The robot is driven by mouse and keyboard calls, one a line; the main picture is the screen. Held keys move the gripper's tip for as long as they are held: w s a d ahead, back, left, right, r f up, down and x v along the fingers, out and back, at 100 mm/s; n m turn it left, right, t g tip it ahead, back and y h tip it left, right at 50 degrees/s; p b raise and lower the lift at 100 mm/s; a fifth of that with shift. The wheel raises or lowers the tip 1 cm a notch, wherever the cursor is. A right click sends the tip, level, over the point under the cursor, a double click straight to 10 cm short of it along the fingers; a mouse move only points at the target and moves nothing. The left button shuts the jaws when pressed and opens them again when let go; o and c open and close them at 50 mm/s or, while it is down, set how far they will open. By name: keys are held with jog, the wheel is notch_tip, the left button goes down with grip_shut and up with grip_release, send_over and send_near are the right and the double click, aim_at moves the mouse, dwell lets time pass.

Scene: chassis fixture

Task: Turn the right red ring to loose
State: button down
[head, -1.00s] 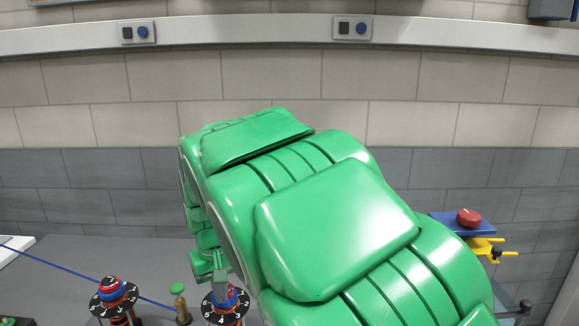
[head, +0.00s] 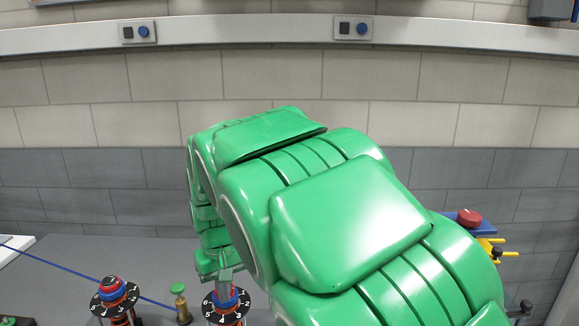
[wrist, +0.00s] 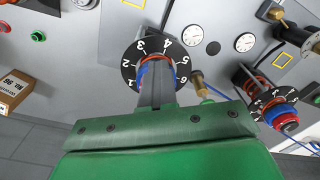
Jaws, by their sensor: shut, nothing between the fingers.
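The right dial (head: 227,311) is a black numbered disc with red and blue rings on its post. Its red ring (wrist: 146,66) shows beside my fingers in the wrist view. A blue ring (wrist: 171,76) shows there too. My gripper (head: 225,288) is shut and empty, with its fingers over the top of this dial. In the wrist view my gripper (wrist: 156,68) covers the dial's middle, so I cannot tell whether the fingers touch the rings. The left dial (head: 116,296) is alike and stands apart; it also shows in the wrist view (wrist: 275,112).
A brass post with a green cap (head: 180,300) stands between the dials. A red knob on a blue plate (head: 468,217) is at the right. Two round gauges (wrist: 218,38) show in the wrist view.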

jog(key=shift+s+d+f+h, duration=0.1)
jog(key=shift+d+f+h, duration=0.2)
jog(key=shift+d+f, duration=0.9)
jog(key=shift+w+d, duration=0.1)
jog(key=shift+w, duration=0.2)
jog(key=shift+w+r, duration=0.5)
jog(key=shift+r, duration=0.3)
jog(key=shift+a+r, duration=0.1)
jog(key=shift+a, duration=0.15)
jog(key=shift+d, duration=0.1)
jog(key=shift+s+d, duration=0.15)
jog(key=shift+d, duration=0.1)
notch_tip(320, 180, up, 6)
